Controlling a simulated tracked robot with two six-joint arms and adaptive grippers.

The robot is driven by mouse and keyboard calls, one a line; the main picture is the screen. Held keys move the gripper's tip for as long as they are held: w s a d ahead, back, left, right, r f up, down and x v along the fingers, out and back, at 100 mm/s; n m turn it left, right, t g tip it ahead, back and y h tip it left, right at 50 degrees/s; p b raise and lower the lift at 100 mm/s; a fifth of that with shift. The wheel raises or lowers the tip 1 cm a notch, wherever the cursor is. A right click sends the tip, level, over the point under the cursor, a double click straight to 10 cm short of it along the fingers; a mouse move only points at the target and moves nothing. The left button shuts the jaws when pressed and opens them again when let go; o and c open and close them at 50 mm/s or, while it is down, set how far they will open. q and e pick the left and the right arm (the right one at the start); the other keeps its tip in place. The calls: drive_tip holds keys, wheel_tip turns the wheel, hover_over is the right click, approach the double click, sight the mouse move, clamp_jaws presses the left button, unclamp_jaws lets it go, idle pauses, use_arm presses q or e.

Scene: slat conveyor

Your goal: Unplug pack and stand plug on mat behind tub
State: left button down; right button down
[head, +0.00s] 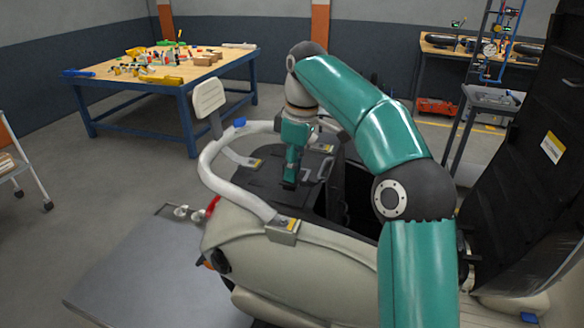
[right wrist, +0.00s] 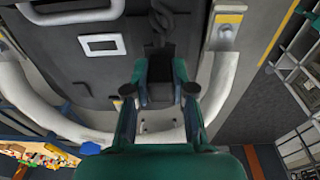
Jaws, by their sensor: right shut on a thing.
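My right gripper (head: 289,182) reaches down from above onto a dark deck (head: 262,177) inside white curved rails. In the right wrist view, its two fingers (right wrist: 161,88) are shut on a small dark piece between them that looks like the plug. A black cable (right wrist: 157,22) shows just past the fingertips. The fingers hide most of the held piece, and I cannot tell whether it is seated or free. The pack, the mat and the tub cannot be picked out with certainty. My left gripper is not in view.
White rails (head: 213,170) curve around the deck of a beige machine body (head: 290,262). A black upright panel with a yellow label (head: 551,147) stands at the right. A grey flat surface (head: 150,280) lies at lower left. A blue workbench (head: 181,90) with tools stands behind.

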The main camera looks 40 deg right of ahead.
drive_tip(key=shift+f+b, duration=0.5)
drive_tip(key=shift+f, duration=0.3)
drive_tip(key=c, duration=0.9)
unclamp_jaws()
drive_tip(key=shift+r, duration=0.1)
